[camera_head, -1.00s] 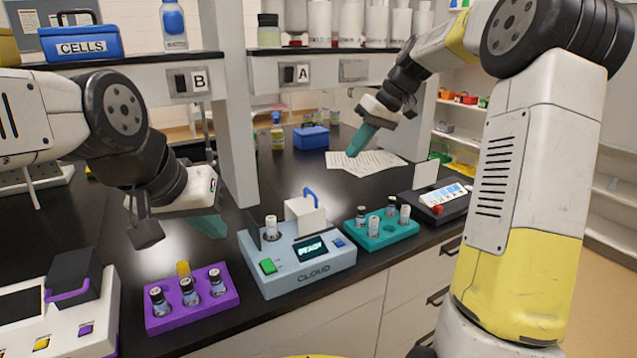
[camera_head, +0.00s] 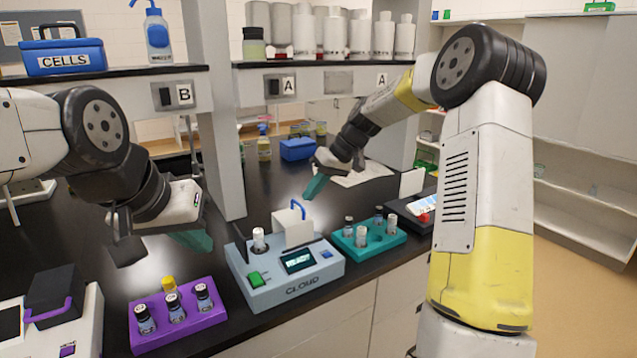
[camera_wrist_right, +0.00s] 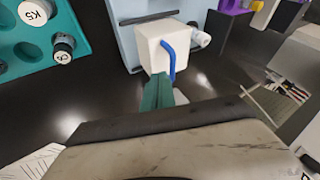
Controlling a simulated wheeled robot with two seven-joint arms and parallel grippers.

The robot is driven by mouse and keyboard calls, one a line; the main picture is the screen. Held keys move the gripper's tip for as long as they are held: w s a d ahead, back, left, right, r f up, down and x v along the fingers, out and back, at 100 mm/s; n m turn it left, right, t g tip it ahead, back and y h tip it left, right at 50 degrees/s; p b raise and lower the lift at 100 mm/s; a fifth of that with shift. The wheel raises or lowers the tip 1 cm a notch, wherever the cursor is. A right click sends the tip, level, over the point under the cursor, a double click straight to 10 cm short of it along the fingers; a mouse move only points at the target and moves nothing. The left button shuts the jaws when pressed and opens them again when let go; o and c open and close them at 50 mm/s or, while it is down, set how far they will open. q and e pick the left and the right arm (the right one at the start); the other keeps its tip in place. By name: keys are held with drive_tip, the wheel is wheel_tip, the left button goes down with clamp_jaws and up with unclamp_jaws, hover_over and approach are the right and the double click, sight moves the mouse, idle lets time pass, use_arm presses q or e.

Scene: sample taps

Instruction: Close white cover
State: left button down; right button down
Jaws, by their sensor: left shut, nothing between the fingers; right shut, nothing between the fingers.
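The white cover (camera_head: 293,227) with its blue handle stands raised at the back of the light-blue CLOUD device (camera_head: 290,290). A white-capped vial (camera_head: 259,240) stands in the device, left of the cover and not under it. In the right wrist view the cover (camera_wrist_right: 156,48) and its blue handle (camera_wrist_right: 171,58) are just beyond my teal fingertips. My right gripper (camera_head: 314,187) is shut and empty, above and behind the cover; its fingers also show in the wrist view (camera_wrist_right: 157,92). I cannot tell whether they touch it. My left gripper (camera_head: 196,240) is shut and empty over the bench, left of the device.
A purple rack (camera_head: 178,318) with several vials stands left of the device. A teal rack (camera_head: 368,240) with vials stands close on its right. A white machine (camera_head: 88,322) is at the front left. The bench behind the device is mostly clear.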

drive_tip(key=shift+s+a+f, duration=0.15)
drive_tip(key=shift+s+a, duration=0.1)
drive_tip(key=shift+a, duration=0.25)
drive_tip(key=s+a, duration=0.5)
drive_tip(key=a, duration=0.4)
drive_tip(key=shift+a, duration=0.3)
